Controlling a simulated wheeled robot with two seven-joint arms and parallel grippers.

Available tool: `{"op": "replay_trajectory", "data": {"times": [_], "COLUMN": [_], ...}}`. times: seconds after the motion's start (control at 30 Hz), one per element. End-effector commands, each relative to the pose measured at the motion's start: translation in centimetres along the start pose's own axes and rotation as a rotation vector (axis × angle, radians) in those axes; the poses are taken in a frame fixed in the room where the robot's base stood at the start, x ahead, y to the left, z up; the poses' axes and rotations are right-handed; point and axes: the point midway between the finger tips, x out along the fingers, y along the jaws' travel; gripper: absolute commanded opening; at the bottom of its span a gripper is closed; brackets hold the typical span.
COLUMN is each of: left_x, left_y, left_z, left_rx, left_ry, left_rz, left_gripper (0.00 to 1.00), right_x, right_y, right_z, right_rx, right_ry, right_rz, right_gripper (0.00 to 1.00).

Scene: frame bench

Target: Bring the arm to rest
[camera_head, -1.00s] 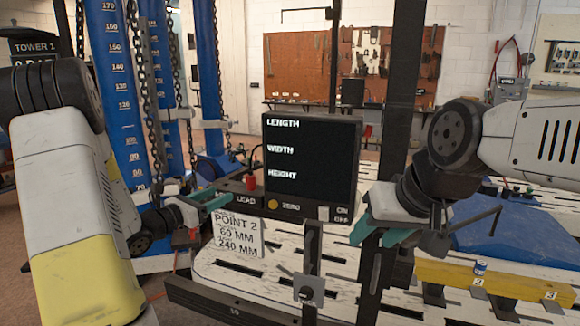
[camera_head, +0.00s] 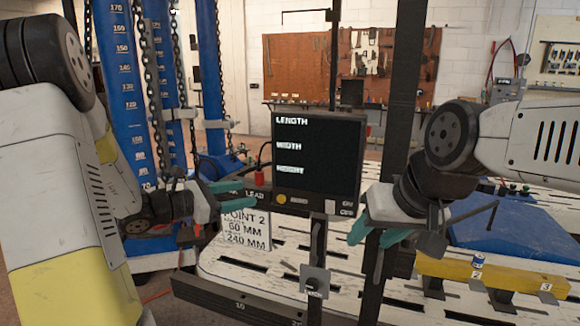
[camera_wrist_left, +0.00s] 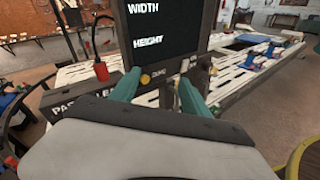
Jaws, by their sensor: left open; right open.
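My left gripper (camera_head: 222,199) is open and empty in the head view, in front of the left side of the measuring display and just above the POINT 2 card (camera_head: 246,229). In the left wrist view its teal fingers (camera_wrist_left: 160,92) stand apart below the display's screen. My right gripper (camera_head: 372,236) is open, its teal fingers beside the dark upright post (camera_head: 398,110). I cannot tell whether they touch the post. The display (camera_head: 318,158) reads LENGTH, WIDTH and HEIGHT with no values shown.
The slotted white bench (camera_head: 262,268) fills the lower middle. Blue towers with chains (camera_head: 122,80) stand behind my left arm. A dark rail (camera_head: 225,303) runs along the front.

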Motion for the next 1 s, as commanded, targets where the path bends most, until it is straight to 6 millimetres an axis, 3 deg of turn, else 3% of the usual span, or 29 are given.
{"op": "replay_trajectory", "data": {"times": [0.13,0.27,0.4,0.5,0.63,0.8,1.0], "left_x": [0.3,-0.7,-4.0,-7.1,-10.9,-14.2,-15.4], "left_y": [-5.1,-10.7,-16.6,-18.8,-19.2,-17.8,-16.9], "left_z": [3.0,5.0,5.8,5.6,5.4,6.0,6.5], "left_rx": [0.19,0.442,0.838,1.144,1.529,1.886,2.032], "left_ry": [0.048,0.117,0.228,0.317,0.437,0.564,0.625], "left_rz": [-0.174,-0.369,-0.612,-0.757,-0.895,-0.987,-1.019], "left_gripper": [0.55,0.55,0.55,0.55,0.55,0.55,0.55], "right_x": [0.0,0.0,0.0,0.0,0.0,0.0,0.0], "right_y": [0.0,0.0,0.0,0.0,0.0,0.0,0.0], "right_z": [0.0,0.0,0.0,0.0,0.0,0.0,0.0], "right_rx": [0.0,0.0,0.0,0.0,0.0,0.0,0.0], "right_ry": [0.0,0.0,0.0,0.0,0.0,0.0,0.0], "right_rz": [0.0,0.0,0.0,0.0,0.0,0.0,0.0], "right_gripper": [0.47,0.47,0.47,0.47,0.47,0.47,0.47]}}
